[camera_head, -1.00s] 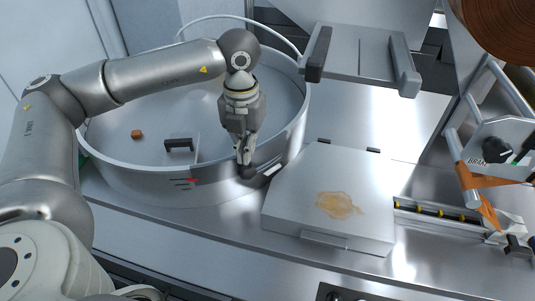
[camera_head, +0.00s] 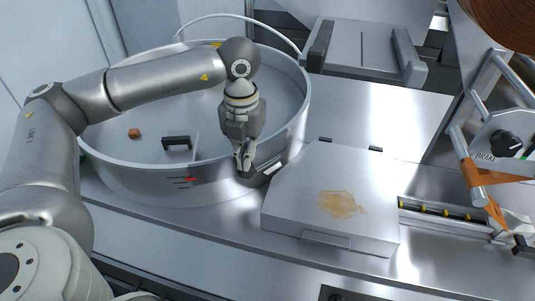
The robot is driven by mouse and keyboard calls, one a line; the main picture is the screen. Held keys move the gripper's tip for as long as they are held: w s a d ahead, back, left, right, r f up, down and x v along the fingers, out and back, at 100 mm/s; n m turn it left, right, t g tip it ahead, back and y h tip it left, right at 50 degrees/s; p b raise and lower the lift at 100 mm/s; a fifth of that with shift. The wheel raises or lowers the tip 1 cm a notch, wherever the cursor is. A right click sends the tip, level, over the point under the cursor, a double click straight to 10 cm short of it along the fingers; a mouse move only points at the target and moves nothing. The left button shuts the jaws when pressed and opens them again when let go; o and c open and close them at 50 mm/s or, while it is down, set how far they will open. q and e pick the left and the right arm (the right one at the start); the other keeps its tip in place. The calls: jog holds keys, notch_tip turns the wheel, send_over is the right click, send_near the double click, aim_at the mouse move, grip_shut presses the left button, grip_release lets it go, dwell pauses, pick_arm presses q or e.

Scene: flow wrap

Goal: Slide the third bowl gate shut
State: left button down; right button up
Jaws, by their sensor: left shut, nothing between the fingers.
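A wide round metal bowl (camera_head: 135,182) stands at the left. A black handle (camera_head: 177,141) on a thin pale plate shows inside its near part; I cannot tell whether this is the gate. My left gripper (camera_head: 244,168) points down at the bowl's near right rim. Its fingers are shut with nothing between them. The fingertips are at a dark piece (camera_head: 248,176) on the rim, close to or touching it; they partly hide it. A red mark (camera_head: 191,180) is on the bowl's outer wall, left of the gripper. My right gripper is not in view.
A flat metal box lid with an orange-brown stain (camera_head: 340,204) is right of the gripper. A raised grey tray (camera_head: 362,52) stands behind. A brake unit with a dark knob (camera_head: 508,145) is at the right.

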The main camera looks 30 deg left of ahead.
pick_arm(q)
jog(key=shift+f+b, duration=1.45)
jog(key=shift+f, duration=0.3)
jog(key=shift+r, duration=0.1)
jog(key=shift+r+p, duration=0.85)
jog(key=shift+r, duration=0.65)
jog(key=shift+s+f, duration=0.1)
jog(key=shift+f, duration=0.05)
